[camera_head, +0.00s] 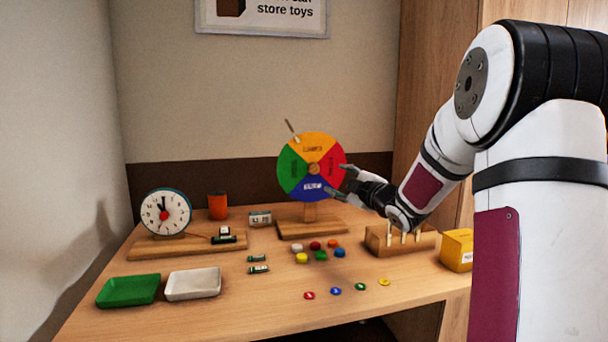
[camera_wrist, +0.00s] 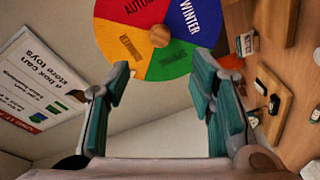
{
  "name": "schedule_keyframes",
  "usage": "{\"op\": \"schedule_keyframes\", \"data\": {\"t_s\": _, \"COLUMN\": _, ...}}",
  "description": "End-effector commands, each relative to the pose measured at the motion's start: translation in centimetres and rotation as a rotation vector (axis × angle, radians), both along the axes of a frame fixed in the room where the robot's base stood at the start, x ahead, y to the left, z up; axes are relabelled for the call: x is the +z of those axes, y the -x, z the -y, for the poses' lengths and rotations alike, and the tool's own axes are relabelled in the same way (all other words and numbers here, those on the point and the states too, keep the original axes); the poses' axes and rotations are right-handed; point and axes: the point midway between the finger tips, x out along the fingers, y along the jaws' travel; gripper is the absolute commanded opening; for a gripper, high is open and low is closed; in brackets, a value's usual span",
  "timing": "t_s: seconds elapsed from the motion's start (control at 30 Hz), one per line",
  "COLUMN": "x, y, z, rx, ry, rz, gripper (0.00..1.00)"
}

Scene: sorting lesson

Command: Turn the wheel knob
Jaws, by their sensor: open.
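A round wheel with orange, red, blue and green sectors (camera_head: 325,150) stands upright on a wooden base (camera_head: 312,228) towards the back of the table. Its wooden knob (camera_head: 314,169) sits at the centre. In the wrist view the wheel (camera_wrist: 178,62) is cut off at the top, with the round knob (camera_wrist: 159,35) in front of its centre. My gripper (camera_head: 342,182) is open in front of the wheel, at its right edge in the head view. In the wrist view my gripper (camera_wrist: 160,85) has its fingers spread and empty, and the knob lies beyond the fingertips, apart from them.
A clock (camera_head: 166,212), green tray (camera_head: 128,291) and white tray (camera_head: 193,284) stand at left. Colored pieces (camera_head: 316,246) lie in the middle, small rings (camera_head: 335,291) in front. A wooden peg block (camera_head: 377,241) and yellow box (camera_head: 456,250) stand below my arm.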

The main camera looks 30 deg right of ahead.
Motion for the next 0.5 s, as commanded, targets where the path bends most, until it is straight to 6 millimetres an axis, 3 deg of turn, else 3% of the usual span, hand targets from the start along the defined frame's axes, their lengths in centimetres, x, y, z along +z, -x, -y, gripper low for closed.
{"op": "schedule_keyframes", "data": {"t_s": 0.5, "x": -0.2, "y": -9.6, "z": 0.7, "rx": 0.000, "ry": -0.003, "rz": -0.001, "gripper": 0.50}}
